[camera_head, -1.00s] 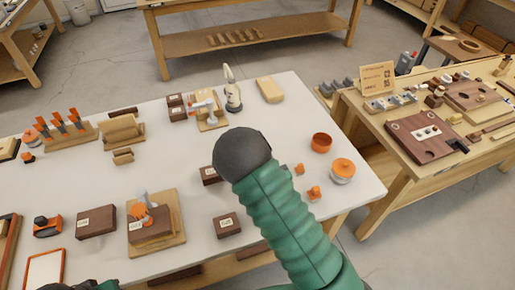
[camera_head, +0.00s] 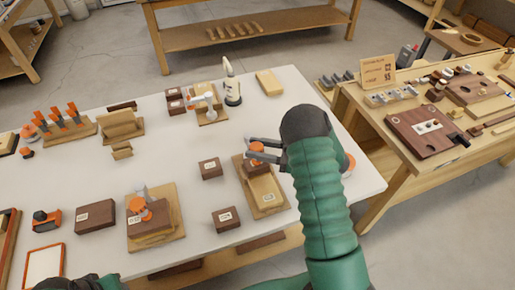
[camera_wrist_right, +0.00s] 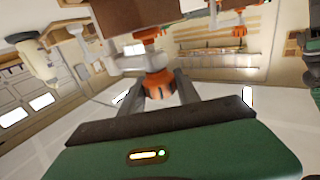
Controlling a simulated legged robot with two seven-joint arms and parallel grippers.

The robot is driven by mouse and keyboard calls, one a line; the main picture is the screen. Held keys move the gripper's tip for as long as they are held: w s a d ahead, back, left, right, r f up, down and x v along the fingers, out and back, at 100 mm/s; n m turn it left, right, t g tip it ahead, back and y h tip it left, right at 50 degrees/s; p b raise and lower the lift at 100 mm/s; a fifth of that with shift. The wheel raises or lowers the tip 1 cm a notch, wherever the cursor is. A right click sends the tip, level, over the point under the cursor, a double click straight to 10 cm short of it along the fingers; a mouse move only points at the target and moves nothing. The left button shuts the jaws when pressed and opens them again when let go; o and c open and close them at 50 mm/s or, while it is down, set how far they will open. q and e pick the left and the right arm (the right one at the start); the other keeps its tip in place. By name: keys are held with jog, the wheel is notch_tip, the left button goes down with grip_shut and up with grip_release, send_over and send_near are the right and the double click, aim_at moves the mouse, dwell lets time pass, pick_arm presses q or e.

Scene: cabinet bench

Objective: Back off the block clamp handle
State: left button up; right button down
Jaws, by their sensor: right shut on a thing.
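A block clamp (camera_head: 278,203) with a light wooden base and a block on it stands on the right part of the white table. Its orange handle (camera_head: 257,147) is at the far end of the base. My right gripper (camera_head: 254,151) reaches in from the right and is shut on this handle. In the right wrist view the orange handle (camera_wrist_right: 157,86) sits between my two grey fingers. My right forearm hides part of the table beside the clamp. Of my left arm only a piece shows at the bottom left; its gripper is out of view.
A similar clamp (camera_head: 170,232) with an orange knob stands to the left, and another (camera_head: 210,116) farther back. Dark blocks (camera_head: 210,169) and (camera_head: 226,219) lie near the gripped clamp. A white bottle-like tool (camera_head: 231,90) stands behind. A side bench (camera_head: 400,170) is at the right.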

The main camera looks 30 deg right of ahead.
jog(key=n+g+y, duration=0.2)
jog(key=n+g, duration=0.1)
jog(key=g, duration=0.1)
jog(key=n+g+y, duration=0.2)
jog(key=n+g, duration=0.1)
jog(key=g, duration=0.1)
jog(key=shift+w+y, duration=0.1)
jog(key=shift+y, duration=0.3)
jog(key=shift+f+n+g+y+b, duration=0.1)
jog(key=shift+n+g+y+b, duration=0.05)
jog(key=shift+n+g, duration=1.05)
jog(key=shift+f+n+g+y+b, duration=0.15)
jog(key=shift+n+g, duration=0.55)
jog(key=shift+g, duration=0.9)
jog(key=shift+a+g, duration=0.15)
jog(key=shift+g, duration=0.15)
jog(key=c, duration=1.2)
grip_release()
jog(key=o, duration=0.3)
jog(key=shift+w+a+r, duration=0.1)
jog(key=shift+a, duration=0.05)
jog(key=shift+r, duration=0.1)
